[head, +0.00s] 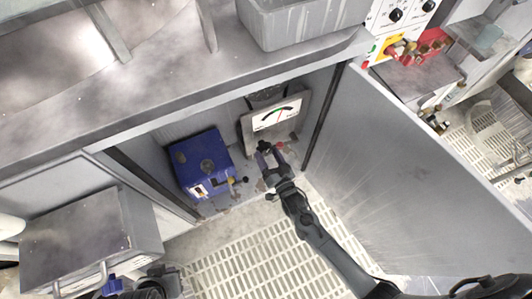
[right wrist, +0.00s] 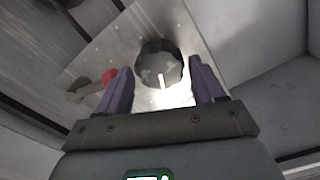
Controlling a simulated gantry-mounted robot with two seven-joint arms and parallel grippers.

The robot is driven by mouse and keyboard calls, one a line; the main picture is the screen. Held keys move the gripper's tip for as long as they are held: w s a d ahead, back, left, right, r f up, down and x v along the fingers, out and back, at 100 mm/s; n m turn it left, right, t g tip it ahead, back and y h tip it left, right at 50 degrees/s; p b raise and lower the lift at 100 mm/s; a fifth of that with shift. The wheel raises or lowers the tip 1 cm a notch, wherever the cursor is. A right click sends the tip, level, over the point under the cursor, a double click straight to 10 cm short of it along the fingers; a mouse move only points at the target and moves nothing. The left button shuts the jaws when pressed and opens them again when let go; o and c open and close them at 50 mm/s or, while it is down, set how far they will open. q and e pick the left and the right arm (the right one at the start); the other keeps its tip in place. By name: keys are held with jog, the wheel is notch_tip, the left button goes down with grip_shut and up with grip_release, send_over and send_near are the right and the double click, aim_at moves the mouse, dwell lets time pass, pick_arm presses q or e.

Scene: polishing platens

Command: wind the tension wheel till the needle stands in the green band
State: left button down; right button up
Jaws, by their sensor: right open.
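The tension gauge (head: 277,113) is a white dial plate inside the open cabinet, with a green mark and a red mark on its face. The needle is too small for me to tell exactly where it stands. My right gripper (head: 268,157) is just in front of and below the dial. In the right wrist view, a dark round wheel (right wrist: 160,62) with a pale mark shows on a metal plate, beyond and between the two purple fingers of the open gripper (right wrist: 163,88). I cannot tell whether the fingers touch it. My left gripper's fingers do not show.
A blue box (head: 203,165) stands left of the gauge in the cabinet. The open cabinet door (head: 410,180) flanks my right arm. The worktop edge (head: 180,112) overhangs the opening. A red knob (right wrist: 109,76) sits left of the wheel. The slatted floor (head: 245,255) is clear.

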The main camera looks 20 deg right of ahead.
jog(key=shift+w+b, duration=0.35)
jog(key=shift+w, duration=0.8)
jog(key=c, duration=0.8)
jog(key=shift+o, duration=0.2)
